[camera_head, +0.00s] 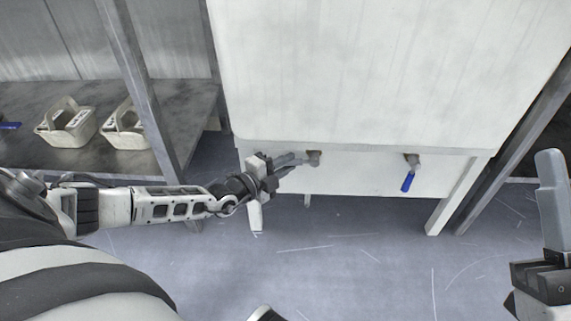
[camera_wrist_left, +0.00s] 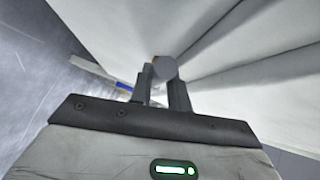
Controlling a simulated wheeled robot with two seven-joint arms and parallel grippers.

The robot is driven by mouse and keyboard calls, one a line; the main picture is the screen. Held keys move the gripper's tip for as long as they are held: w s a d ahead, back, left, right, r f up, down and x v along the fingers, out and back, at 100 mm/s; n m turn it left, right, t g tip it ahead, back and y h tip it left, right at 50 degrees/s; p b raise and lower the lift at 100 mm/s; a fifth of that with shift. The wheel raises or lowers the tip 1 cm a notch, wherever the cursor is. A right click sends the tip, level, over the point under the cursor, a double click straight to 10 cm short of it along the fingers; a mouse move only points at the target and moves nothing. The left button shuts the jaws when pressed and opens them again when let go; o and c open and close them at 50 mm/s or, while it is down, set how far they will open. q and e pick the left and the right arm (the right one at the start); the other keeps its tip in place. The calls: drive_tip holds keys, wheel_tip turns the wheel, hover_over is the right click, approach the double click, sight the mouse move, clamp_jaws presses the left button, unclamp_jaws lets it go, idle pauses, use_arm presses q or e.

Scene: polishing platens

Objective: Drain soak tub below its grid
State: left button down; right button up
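A white tub body (camera_head: 390,70) stands on legs, with two drain valves on the panel beneath it. The right valve (camera_head: 412,161) has a blue handle (camera_head: 407,182) hanging down. My left gripper (camera_head: 298,159) is at the left valve (camera_head: 314,158); no blue handle shows there, and the gripper may hide it. In the left wrist view, the fingers (camera_wrist_left: 162,92) stand a little apart with a round grey valve end (camera_wrist_left: 165,68) at their tips; whether they grip is unclear. My right gripper (camera_head: 552,195) is at the right edge, away from the tub. No grid is in view.
A grey shelf (camera_head: 85,160) at the left holds two pale handled baskets (camera_head: 66,124) and a blue item (camera_head: 10,126). The tub's right front leg (camera_head: 453,200) is near the right valve. The floor (camera_head: 350,265) in front is clear.

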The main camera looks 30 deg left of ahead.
use_arm(q)
drive_tip(key=shift+f, duration=0.1)
drive_tip(key=shift+w+d+f+n+t, duration=0.1)
drive_tip(key=shift+d+f+n+t, duration=0.1)
drive_tip(key=shift+f+n+t, duration=0.5)
drive_tip(key=shift+w+d+f+n+t, duration=0.2)
drive_tip(key=shift+f+n+t, duration=0.3)
drive_tip(key=shift+n+t, duration=0.35)
drive_tip(key=shift+w+d+f+n+t, duration=0.1)
drive_tip(key=shift+d+f+n+t, duration=0.1)
drive_tip(key=shift+f+n+t, duration=0.6)
drive_tip(key=shift+d+n, duration=0.1)
drive_tip(key=shift+n, duration=0.45)
drive_tip(key=c, duration=1.6)
unclamp_jaws()
drive_tip(key=v, duration=1.6)
drive_tip(key=shift+f, duration=0.15)
